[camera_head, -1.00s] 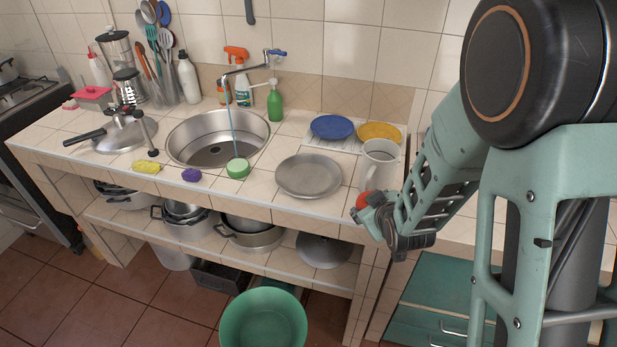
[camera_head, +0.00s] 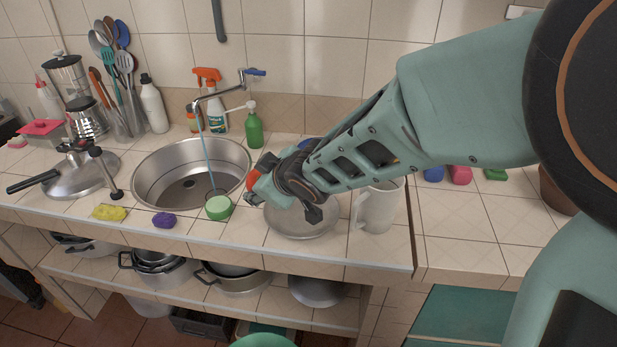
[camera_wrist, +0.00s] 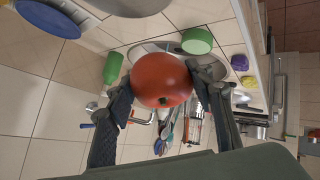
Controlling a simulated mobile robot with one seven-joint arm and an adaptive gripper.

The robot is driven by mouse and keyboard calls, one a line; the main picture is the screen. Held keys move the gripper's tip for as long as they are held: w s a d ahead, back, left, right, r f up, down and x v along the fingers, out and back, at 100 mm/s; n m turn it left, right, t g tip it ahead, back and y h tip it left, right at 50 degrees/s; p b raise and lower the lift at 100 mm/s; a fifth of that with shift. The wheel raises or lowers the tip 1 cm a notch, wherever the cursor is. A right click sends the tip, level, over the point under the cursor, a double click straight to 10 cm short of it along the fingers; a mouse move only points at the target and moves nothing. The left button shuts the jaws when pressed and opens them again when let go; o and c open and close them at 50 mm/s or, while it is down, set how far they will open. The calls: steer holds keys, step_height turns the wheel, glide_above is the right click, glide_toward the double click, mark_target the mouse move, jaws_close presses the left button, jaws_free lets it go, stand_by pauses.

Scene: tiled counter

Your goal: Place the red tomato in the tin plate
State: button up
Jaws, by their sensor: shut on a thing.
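The red tomato (camera_wrist: 162,80) is held between the two fingers of my gripper (camera_wrist: 165,95) in the wrist view. In the head view the tomato (camera_head: 253,180) shows at the tip of my gripper (camera_head: 262,184), which is shut on it. The tin plate (camera_head: 300,226) lies on the counter, partly hidden behind my gripper and wrist. The gripper is over the plate's left part, near the sink's right edge; its exact height above the counter is hard to tell. Part of the plate's rim (camera_wrist: 135,4) shows at the top of the wrist view.
The sink (camera_head: 190,165) with running tap is left of the plate. A green round item (camera_head: 218,208) sits between them. A white mug (camera_head: 378,208) stands right of the plate. A green bottle (camera_head: 254,128) stands behind. A blue plate (camera_wrist: 48,18) is mostly hidden by my arm in the head view.

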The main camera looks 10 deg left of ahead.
mark_target(317, 204)
steer(key=shift+w+a+r, duration=0.1)
steer(key=shift+a+r, duration=0.15)
steer(key=shift+w, duration=0.1)
steer(key=w+d+f, duration=0.2)
steer(key=d+f, duration=0.1)
steer(key=w+d+f+p, duration=0.1)
steer(key=w+d+f, duration=0.2)
steer(key=d, duration=0.1)
steer(key=w+d+f, duration=0.2)
steer(key=d+f, duration=0.1)
steer(key=shift+w+d, duration=0.15)
steer(key=shift+w, duration=0.25)
steer(key=shift+d+f, duration=0.15)
steer(key=shift+f, duration=0.05)
steer(key=f, duration=0.3)
steer(key=shift+w+d+f, duration=0.15)
steer(key=shift+w+f, duration=0.05)
steer(key=shift+f, duration=0.05)
